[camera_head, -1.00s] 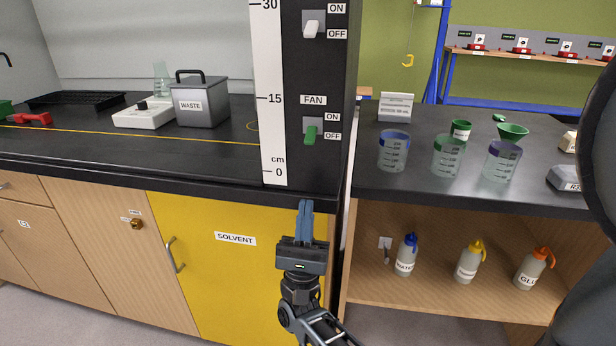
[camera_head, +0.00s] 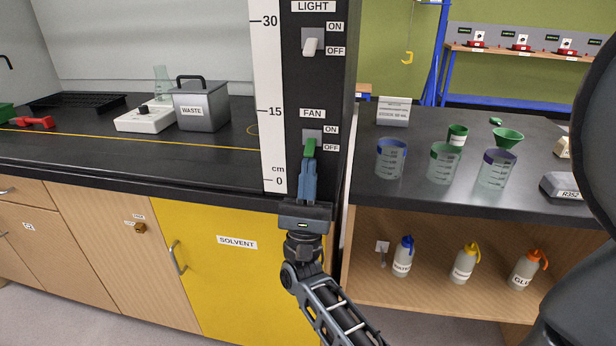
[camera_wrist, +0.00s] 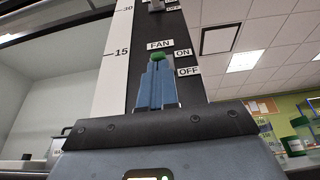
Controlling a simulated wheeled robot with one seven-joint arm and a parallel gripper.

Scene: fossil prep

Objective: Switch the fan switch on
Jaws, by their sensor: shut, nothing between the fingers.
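The fan switch is a green toggle (camera_head: 310,147) on a grey plate on the dark upright panel (camera_head: 330,105), under a FAN label with ON above and OFF below. Its lever tilts down toward OFF in the head view. My gripper (camera_head: 309,162) is shut and empty, its blue fingers pointing up, with the tips just below or at the toggle. In the wrist view the green toggle (camera_wrist: 157,57) shows right above the closed fingertips (camera_wrist: 157,66). I cannot tell whether they touch. The fingers hide the lower part of the switch plate.
A light switch (camera_head: 311,46) with a white lever sits higher on the same panel. A white cm scale (camera_head: 270,100) runs along the panel's left side. Beakers (camera_head: 391,158) stand on the right counter. A waste box (camera_head: 202,105) stands on the left counter.

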